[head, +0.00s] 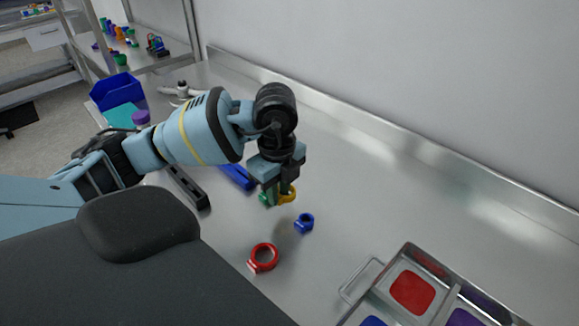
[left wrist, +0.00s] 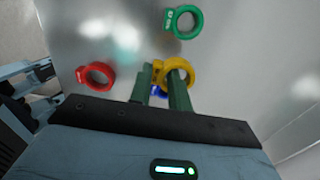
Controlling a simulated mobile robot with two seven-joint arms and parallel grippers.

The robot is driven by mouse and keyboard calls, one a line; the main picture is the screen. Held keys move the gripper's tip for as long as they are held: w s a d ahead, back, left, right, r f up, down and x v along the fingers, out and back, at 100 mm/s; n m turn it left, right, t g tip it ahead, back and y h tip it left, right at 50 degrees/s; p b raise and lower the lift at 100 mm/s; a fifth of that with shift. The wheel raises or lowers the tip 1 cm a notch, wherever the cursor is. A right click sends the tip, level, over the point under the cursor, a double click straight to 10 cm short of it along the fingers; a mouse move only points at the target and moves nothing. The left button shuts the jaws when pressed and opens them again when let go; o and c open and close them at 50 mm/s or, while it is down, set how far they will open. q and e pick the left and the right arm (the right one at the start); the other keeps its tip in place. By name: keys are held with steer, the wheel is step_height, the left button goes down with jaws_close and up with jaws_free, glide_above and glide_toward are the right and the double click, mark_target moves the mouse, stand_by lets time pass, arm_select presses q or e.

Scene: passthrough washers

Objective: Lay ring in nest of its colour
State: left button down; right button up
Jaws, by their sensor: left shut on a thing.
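My left gripper (head: 279,196) points down over the bench, its green fingers shut on a yellow ring (head: 290,198). In the left wrist view the yellow ring (left wrist: 187,62) is at the fingertips, and one finger seems to pass in front of its hole. A green ring (left wrist: 183,21) lies beyond it; in the head view it is mostly hidden behind the gripper. A blue ring (head: 304,223) and a red ring (head: 263,258) lie on the bench. A metal tray (head: 409,246) at lower right holds red (head: 412,292), blue (head: 374,321) and purple (head: 465,318) nests; its rest is cut off.
A wire handle (head: 358,283) sticks out from the tray's left side. A blue bin (head: 117,90), a purple-capped item (head: 141,118) and a dark bar (head: 188,187) are at left. A raised ledge and wall bound the bench's back. The bench between gripper and tray is mostly clear.

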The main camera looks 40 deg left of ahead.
arm_select(q)
steer(key=shift+s+d+r, duration=0.1)
steer(key=shift+s+d, duration=0.05)
steer(key=shift+s, duration=0.45)
steer(key=shift+s+d+r, duration=0.1)
steer(key=shift+s+d, duration=0.05)
steer(key=shift+s, duration=0.45)
